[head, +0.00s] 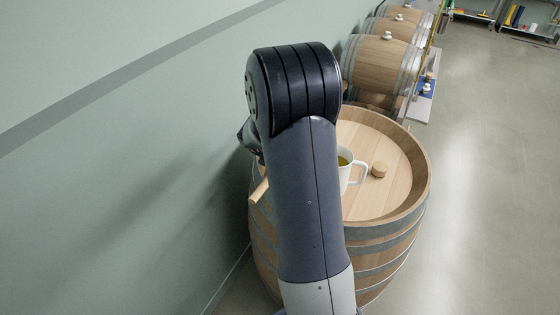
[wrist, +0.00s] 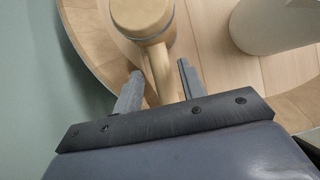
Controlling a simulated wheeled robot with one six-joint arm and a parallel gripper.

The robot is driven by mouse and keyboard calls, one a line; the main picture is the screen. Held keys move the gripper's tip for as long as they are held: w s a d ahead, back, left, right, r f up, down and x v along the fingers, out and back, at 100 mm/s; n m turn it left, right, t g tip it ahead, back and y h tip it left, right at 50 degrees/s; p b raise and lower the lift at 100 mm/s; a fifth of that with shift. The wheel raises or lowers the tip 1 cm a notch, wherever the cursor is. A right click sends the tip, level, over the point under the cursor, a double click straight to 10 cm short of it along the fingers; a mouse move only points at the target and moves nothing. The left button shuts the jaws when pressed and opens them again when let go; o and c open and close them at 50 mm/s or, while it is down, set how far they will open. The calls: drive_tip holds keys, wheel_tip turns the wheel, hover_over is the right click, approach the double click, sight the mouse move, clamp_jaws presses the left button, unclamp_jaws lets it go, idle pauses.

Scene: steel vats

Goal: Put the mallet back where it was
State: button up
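The mallet (wrist: 142,14), with a pale round wooden head and a wooden handle (wrist: 161,75), shows in the wrist view over the barrel top (wrist: 105,45). My gripper (wrist: 159,68) has its two fingers apart, one on each side of the handle, with narrow gaps visible. The handle's lower part is hidden behind the gripper body. In the head view the handle's end (head: 259,191) sticks out left of my arm, near the barrel's rim. My arm hides the mallet head and most of the gripper there. Whether the mallet touches the barrel top cannot be told.
A white mug (head: 346,170) with yellowish liquid and a wooden bung (head: 379,170) stand on the upright barrel (head: 412,188), right of my arm. A wall (head: 120,170) is close on the left. More barrels (head: 380,63) lie behind. Floor (head: 490,190) at right is clear.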

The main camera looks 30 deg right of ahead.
drive_tip(key=v, duration=1)
drive_tip(key=shift+s, duration=0.1)
drive_tip(key=shift+d, duration=0.1)
